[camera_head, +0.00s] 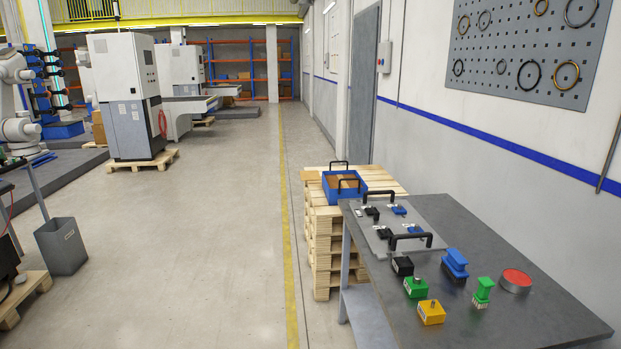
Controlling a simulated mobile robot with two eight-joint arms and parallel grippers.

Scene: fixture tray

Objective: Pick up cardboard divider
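A brown cardboard piece (334,181), which looks like the divider, shows inside a blue crate (345,197). The crate has two black handles and sits on stacked wooden pallets (321,222), beyond the far left corner of the grey table. The crate walls hide the lower part of the cardboard, and a handle crosses in front of it. Neither of my grippers is in view.
The grey table (500,318) holds a grey fixture tray (408,216) with black handles and small parts, several coloured blocks and a red round button (516,279). A wall stands at the right. The floor (190,250) left of the pallets is open. A grey bin (62,248) stands at left.

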